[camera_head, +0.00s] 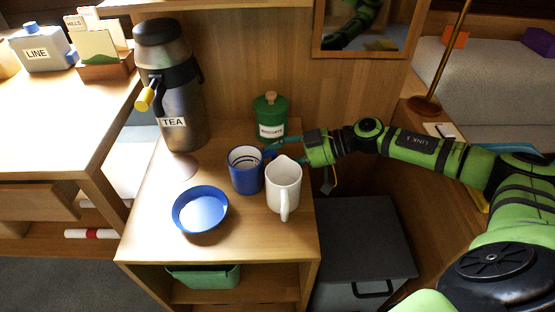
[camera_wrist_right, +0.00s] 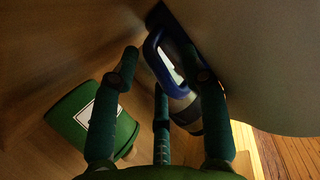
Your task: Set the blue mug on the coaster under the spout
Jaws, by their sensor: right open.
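The blue mug (camera_head: 245,176) stands upright on the small wooden counter, with the white jug close at its right. The coaster, a pinkish disc (camera_head: 182,166), lies below the yellow-tipped spout (camera_head: 146,98) of the metal TEA urn (camera_head: 174,90); nothing stands on it. My right gripper (camera_head: 283,153) is open behind the jug, its fingertips near the mug's right rim. In the right wrist view the open fingers (camera_wrist_right: 163,75) spread around a blue handle (camera_wrist_right: 153,48), apparently the mug's; contact cannot be told. My left gripper is not in view.
The white jug (camera_head: 283,187) stands close in front of my right gripper. A green canister (camera_head: 271,118) stands behind the mug. A blue bowl (camera_head: 200,211) sits front left. Counter between mug and coaster is clear. A wooden wall rises behind.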

